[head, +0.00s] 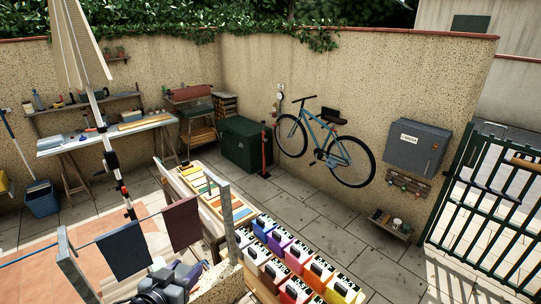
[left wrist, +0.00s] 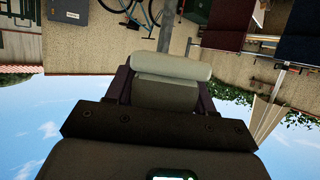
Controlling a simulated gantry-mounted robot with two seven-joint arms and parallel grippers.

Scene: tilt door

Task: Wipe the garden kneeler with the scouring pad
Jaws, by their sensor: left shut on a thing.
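My left gripper (head: 188,272) is low in the head view, beside the rail with hanging cloths. In the left wrist view its two dark fingers (left wrist: 170,76) are shut on a pale, rounded block, which I take for the scouring pad (left wrist: 172,65). The pad is held up in the air and touches nothing but the gripper. In the head view the pad is not clearly visible. I cannot surely pick out the garden kneeler; a stand with a dark red padded top (head: 192,92) at the back wall may be it. My right gripper is not in view.
A rail with a dark blue cloth (head: 122,250) and a maroon cloth (head: 182,222) stands close by. Rows of coloured boxes (head: 290,250) fill the front. A workbench (head: 105,135), green chest (head: 245,145), bicycle (head: 325,145) and barred gate (head: 490,200) lie beyond. Paving is clear mid-yard.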

